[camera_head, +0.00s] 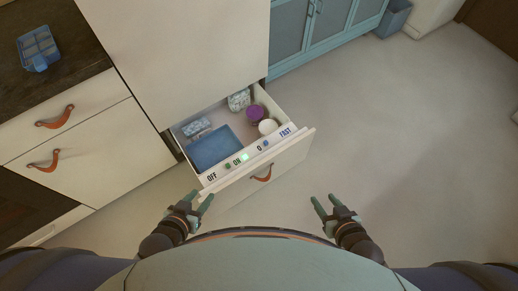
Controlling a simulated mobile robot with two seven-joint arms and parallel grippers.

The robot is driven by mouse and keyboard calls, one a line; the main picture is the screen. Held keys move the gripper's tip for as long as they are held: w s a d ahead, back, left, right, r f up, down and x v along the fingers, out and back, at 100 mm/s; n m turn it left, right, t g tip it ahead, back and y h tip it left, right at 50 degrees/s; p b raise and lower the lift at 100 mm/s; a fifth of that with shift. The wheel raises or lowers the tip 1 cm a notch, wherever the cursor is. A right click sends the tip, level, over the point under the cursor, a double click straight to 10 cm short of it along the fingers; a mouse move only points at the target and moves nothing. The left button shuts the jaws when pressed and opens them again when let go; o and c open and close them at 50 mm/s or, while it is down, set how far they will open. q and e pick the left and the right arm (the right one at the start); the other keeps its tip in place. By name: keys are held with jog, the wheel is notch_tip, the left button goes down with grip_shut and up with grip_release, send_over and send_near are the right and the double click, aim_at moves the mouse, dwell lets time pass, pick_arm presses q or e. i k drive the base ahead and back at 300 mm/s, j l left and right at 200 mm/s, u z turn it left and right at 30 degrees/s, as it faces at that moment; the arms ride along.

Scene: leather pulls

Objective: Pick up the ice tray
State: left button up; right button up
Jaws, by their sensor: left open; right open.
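A blue tray with several compartments (38,45), which looks like an ice tray, sits on the dark countertop at the upper left. My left gripper (199,199) is open and empty in front of the pulled-out drawer, near the left end of its front panel. It is well away from the blue tray. My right gripper (323,203) is open and empty over the floor, right of the drawer front.
The open drawer (292,146) holds a flat blue box (213,148), a small pale blue item (198,127), a purple container (255,115), a white round one (268,126) and a patterned one (239,100). The floor at the right is clear.

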aim_at(39, 52)
jog(key=k+j+z, duration=0.3)
jog(key=j, duration=0.2)
jog(key=u, duration=0.4)
jog(key=k+u, duration=0.1)
jog(key=u, duration=0.65)
jog(key=k+j+u, duration=0.1)
jog(key=u, duration=0.25)
jog(key=z, duration=1.45)
jog(key=u, duration=1.45)
